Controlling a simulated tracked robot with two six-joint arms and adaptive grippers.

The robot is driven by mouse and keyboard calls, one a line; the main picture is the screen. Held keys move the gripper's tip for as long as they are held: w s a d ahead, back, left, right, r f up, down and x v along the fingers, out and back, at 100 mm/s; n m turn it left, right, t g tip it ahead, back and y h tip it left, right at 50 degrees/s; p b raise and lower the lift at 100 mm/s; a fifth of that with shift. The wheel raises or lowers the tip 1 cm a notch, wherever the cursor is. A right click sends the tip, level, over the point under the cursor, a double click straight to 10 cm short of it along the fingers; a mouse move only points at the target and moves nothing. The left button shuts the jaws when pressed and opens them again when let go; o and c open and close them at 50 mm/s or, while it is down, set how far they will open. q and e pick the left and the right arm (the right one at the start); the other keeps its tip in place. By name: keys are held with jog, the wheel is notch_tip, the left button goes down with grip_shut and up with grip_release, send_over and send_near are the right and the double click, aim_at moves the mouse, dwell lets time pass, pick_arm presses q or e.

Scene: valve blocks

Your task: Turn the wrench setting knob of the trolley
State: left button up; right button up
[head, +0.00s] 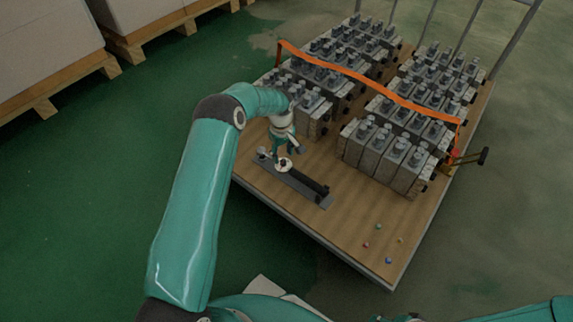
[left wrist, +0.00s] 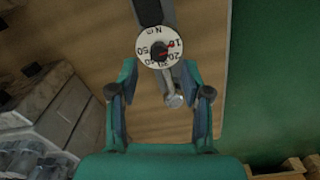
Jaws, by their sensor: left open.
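The wrench (head: 305,186) lies on the wooden trolley top (head: 345,226), near its left front edge. Its setting knob is a round white dial (head: 284,165) with black numbers and a red mark. In the left wrist view the dial (left wrist: 159,46) lies just beyond my left gripper's fingertips, roughly centred between them. In the left wrist view the open fingers (left wrist: 160,92) stand on both sides of the wrench's metal end. My right gripper is not in view.
Several grey valve blocks (head: 385,158) stand in rows on the trolley, an orange strap (head: 370,79) across them. Small coloured pieces (head: 388,260) lie near the front corner. Wooden pallets (head: 75,70) are at the upper left. The board around the wrench is clear.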

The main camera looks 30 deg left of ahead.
aim_at(283, 162)
pick_arm(q)
jog(key=shift+f+b, duration=0.45)
jog(key=shift+f, duration=1.5)
jog(key=shift+c, duration=0.4)
